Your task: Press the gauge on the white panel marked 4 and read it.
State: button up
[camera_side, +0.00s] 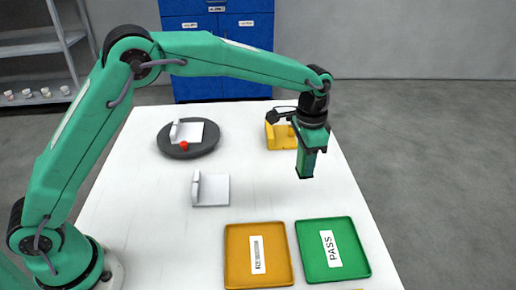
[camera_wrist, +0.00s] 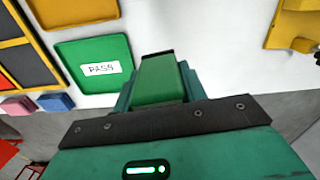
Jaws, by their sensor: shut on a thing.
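My gripper (camera_side: 308,158) is shut on a green block with a dark end, which may be the gauge. In the wrist view, the green block (camera_wrist: 160,82) sits between the teal fingers. It hangs above the right part of the white table, behind the green tray and apart from both white panels. One white panel (camera_side: 192,131) with an upright ridge lies on a round dark disc, a red ball at its front edge. A second white panel (camera_side: 214,190) lies on the table nearer the front. No number is legible on either panel, and no gauge reading shows.
A green tray (camera_side: 309,258) labelled PASS and an orange tray (camera_side: 235,258) with an unreadable label lie at the front. A yellow holder (camera_side: 283,138) stands just behind my gripper. The round dark disc (camera_side: 164,143) is at the back left.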

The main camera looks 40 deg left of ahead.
jog(key=w+a+n, duration=0.2)
jog(key=a+n, duration=0.1)
jog(key=a, duration=0.9)
jog(key=w+a+n, duration=0.2)
jog(key=a, duration=0.9)
jog(key=s+a+n, duration=0.2)
jog(key=a, duration=0.8)
jog(key=s+a+n, duration=0.3)
jog(key=a, duration=0.8)
jog(key=shift+s+r+n, duration=0.15)
jog(key=shift+r+n, duration=0.05)
jog(key=shift+n, duration=0.1)
jog(key=shift+f, duration=0.15)
jog(key=shift+f, duration=2.9)
jog(key=shift+f, duration=0.55)
jog(key=shift+r, duration=0.1)
notch_tip(320, 180, up, 7)
